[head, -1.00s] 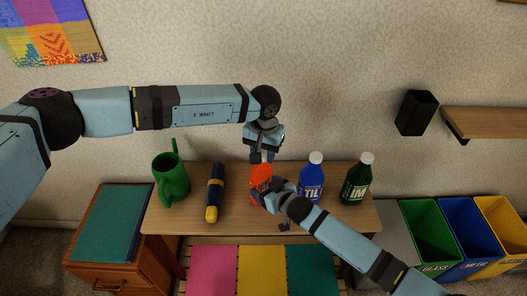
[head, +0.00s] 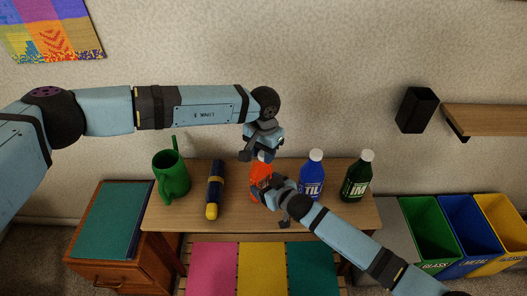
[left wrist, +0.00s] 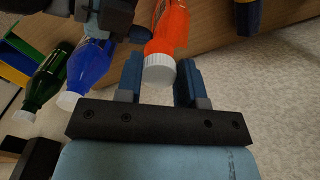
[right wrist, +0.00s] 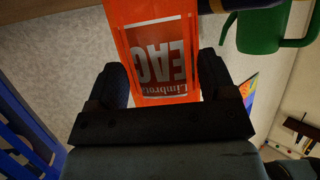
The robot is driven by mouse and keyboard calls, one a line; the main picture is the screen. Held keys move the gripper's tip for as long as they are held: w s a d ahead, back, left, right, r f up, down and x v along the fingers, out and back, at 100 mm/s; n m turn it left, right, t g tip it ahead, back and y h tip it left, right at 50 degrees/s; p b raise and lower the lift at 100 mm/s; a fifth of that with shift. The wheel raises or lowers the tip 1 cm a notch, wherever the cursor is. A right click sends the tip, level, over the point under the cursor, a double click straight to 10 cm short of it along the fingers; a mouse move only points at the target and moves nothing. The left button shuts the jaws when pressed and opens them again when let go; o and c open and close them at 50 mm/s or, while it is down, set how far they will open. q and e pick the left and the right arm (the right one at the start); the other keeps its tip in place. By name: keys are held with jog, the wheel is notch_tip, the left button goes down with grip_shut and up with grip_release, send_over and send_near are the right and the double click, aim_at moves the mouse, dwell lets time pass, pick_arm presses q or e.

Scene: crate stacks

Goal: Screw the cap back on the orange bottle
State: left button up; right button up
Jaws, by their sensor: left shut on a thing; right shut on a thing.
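The orange bottle (head: 262,174) stands upright on the wooden table, with its label facing the right wrist camera (right wrist: 165,62). My right gripper (head: 266,189) is shut around the bottle's body; its fingers flank the bottle in the right wrist view. The white cap (left wrist: 159,68) sits at the top of the bottle in the left wrist view, in line with the neck. How tightly it is seated I cannot tell. My left gripper (left wrist: 160,80) is above the bottle and shut on the cap, with a finger on each side. In the head view the cap is mostly hidden.
A blue bottle (head: 311,180) and a dark green bottle (head: 357,182) stand to the right on the table (head: 335,218). Coloured bins (head: 430,235) stand at far right.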

pick_arm(q)
jog(key=m, duration=0.3)
jog(key=shift+w+a+m, duration=0.1)
jog(key=shift+m, duration=0.2)
jog(key=o, duration=0.9)
jog(key=shift+o, duration=0.2)
jog(key=shift+r, duration=2.25)
